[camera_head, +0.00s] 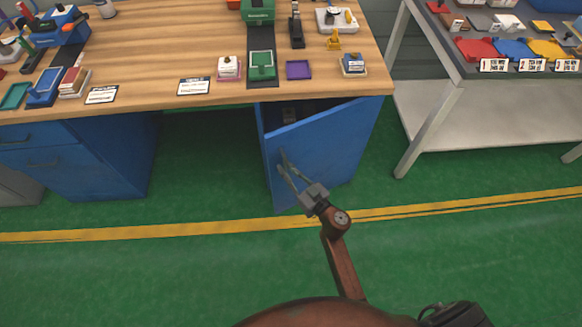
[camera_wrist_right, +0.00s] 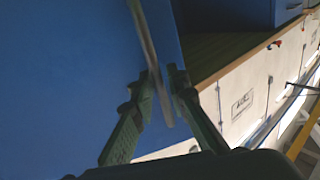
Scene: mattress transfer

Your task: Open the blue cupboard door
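The blue cupboard door (camera_head: 325,148) stands ajar under the wooden workbench in the head view. Its left edge is swung out toward me, and a dark gap shows above it. It fills the left of the right wrist view (camera_wrist_right: 65,75). A slim grey handle (camera_wrist_right: 148,45) runs along the door near its free edge. My right gripper (camera_head: 288,178) is at this handle. In the wrist view its two fingers (camera_wrist_right: 163,88) lie on either side of the handle and appear closed on it. My left gripper is not in view.
The wooden bench (camera_head: 150,60) carries small trays and devices. Blue drawers (camera_head: 85,165) stand at the left. A grey metal table (camera_head: 480,120) is close on the right. The green floor (camera_head: 120,275) with a yellow line is clear in front of the door.

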